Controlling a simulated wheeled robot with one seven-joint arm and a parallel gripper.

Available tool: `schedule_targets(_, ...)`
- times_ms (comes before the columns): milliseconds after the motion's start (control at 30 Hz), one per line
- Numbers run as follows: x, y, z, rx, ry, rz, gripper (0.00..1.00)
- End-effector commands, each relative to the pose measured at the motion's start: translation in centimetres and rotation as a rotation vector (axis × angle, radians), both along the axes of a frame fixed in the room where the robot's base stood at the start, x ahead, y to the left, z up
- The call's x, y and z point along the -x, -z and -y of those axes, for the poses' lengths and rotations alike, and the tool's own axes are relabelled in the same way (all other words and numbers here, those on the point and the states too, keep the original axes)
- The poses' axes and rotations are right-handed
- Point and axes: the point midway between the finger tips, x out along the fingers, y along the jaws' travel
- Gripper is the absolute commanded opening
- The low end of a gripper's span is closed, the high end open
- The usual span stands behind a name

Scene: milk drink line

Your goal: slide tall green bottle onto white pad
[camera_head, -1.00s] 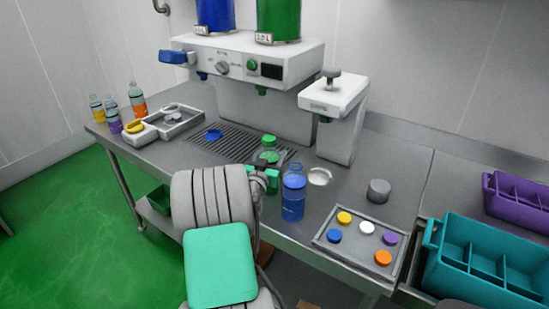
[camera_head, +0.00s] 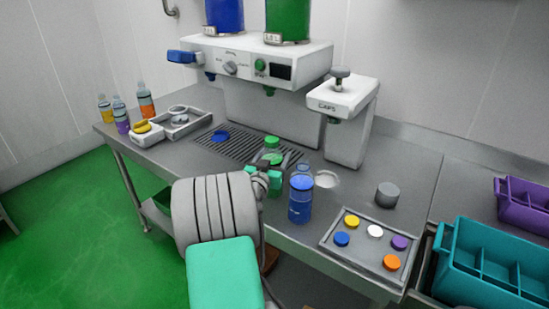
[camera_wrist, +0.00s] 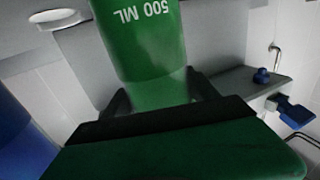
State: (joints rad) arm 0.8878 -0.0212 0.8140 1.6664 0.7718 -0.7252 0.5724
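The round white pad (camera_head: 327,180) lies bare on the table to the right of the bottle, below the capping press.
A blue bottle (camera_head: 300,197) stands just in front of the pad, close right of my gripper. The capping press (camera_head: 345,125) rises behind the pad. A tray (camera_head: 370,241) of coloured caps and a grey cylinder (camera_head: 387,195) stand to the right.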

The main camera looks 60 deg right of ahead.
Motion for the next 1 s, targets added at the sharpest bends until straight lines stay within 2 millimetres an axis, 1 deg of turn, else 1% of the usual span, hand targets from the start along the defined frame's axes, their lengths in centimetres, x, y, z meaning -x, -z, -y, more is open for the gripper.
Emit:
schedule_targets(33,0.0,0.0,0.0,-0.001,0.000,0.000,0.73)
schedule_targets(200,0.0,0.1,0.0,-0.002,0.000,-0.001,0.86)
schedule_targets(467,0.0,0.2,-0.2,-0.002,-0.001,-0.001,0.86)
schedule_targets(567,0.0,0.3,-1.3,-0.002,-0.003,-0.001,0.86)
schedule_targets(800,0.6,0.3,-6.2,-0.001,-0.005,0.000,0.86)
schedule_targets(900,0.9,0.3,-7.4,-0.002,-0.004,-0.001,0.86)
schedule_targets(1000,1.1,0.3,-8.2,-0.002,-0.001,-0.001,0.86)
